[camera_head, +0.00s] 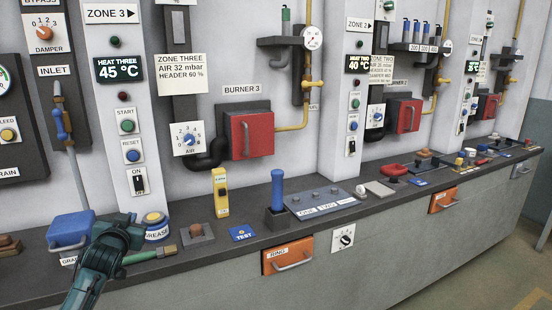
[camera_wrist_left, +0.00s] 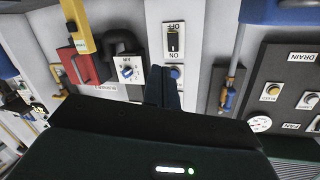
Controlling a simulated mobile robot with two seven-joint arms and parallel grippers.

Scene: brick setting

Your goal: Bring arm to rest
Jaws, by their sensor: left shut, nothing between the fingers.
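My left arm (camera_head: 105,250) comes in from the lower left of the head view, over the front of the dark bench by the blue box. Its fingers are hard to make out there. In the left wrist view my left gripper (camera_wrist_left: 163,88) shows its two dark fingers together, shut and empty. They point toward the panel wall, below the ON/OFF switch (camera_wrist_left: 173,42) in that upside-down picture. I see no contact with anything. My right gripper is not in view.
Near my arm on the bench (camera_head: 210,262) are a blue box (camera_head: 70,228), a grease tin (camera_head: 156,226), a green hose with a brass fitting (camera_head: 150,255) and a yellow device (camera_head: 220,192). An orange drawer (camera_head: 287,255) is in the bench front. The floor at lower right is clear.

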